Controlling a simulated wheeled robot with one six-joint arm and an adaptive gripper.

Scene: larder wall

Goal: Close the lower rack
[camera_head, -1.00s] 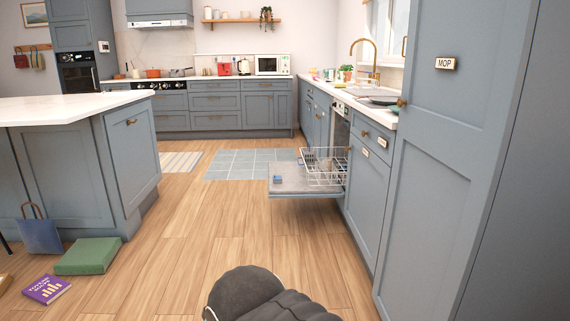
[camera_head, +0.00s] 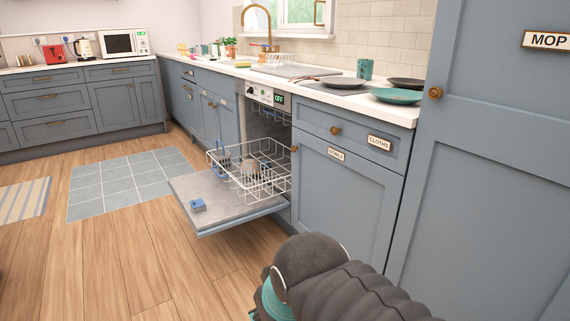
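The lower rack (camera_head: 238,184) is a white wire basket with blue parts, pulled out of the dishwasher and standing over its lowered door. A few items stand in it, too small to name surely. The dishwasher door (camera_head: 195,222) lies flat and open, with a small blue and grey piece on it. The dishwasher's control panel (camera_head: 261,92) shows above the dark opening. Part of my dark arm fills the bottom right of the view, apart from the rack. My gripper's fingers are not in view.
Cabinets labelled CLOTHS (camera_head: 379,143) and MOP (camera_head: 546,41) stand on the right. A blue tiled mat (camera_head: 128,182) lies on the floor to the left. Wooden floor (camera_head: 110,270) before the door is clear.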

